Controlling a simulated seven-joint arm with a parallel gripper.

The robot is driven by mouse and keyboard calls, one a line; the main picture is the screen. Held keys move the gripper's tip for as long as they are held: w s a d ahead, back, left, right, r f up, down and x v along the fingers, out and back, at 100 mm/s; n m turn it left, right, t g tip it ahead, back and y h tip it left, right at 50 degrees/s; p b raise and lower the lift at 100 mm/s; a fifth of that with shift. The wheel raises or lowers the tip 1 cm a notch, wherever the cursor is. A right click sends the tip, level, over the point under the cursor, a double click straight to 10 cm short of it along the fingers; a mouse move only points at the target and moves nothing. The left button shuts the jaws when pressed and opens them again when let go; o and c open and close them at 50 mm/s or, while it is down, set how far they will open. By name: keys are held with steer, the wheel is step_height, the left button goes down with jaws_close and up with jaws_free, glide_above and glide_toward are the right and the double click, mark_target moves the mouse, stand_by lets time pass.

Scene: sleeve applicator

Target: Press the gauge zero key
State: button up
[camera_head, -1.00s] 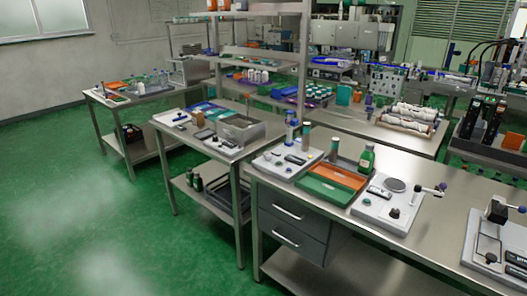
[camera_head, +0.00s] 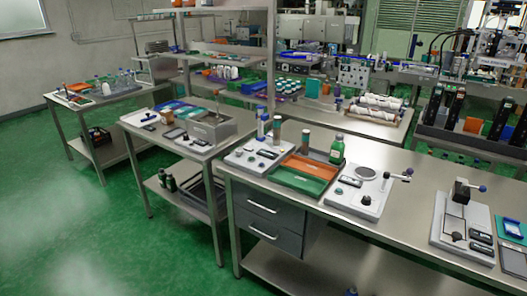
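I cannot tell for sure which instrument is the gauge, and no zero key can be made out at this size. Three pale bench instruments stand on the steel workbench (camera_head: 405,178). The right one (camera_head: 449,213) has a black upright head, a blue-tipped lever, a dark knob and dark display-like blocks. The middle one (camera_head: 369,202) has a round grey plate, a dark display, a small dark knob and a blue-knobbed lever. The left one (camera_head: 240,157) carries dark knobs and a small display. My gripper is not in view.
A dark-framed tablet-like item (camera_head: 512,229) is at the right edge. Bare steel separates the middle and right instruments. Drawers (camera_head: 267,218) hang below.

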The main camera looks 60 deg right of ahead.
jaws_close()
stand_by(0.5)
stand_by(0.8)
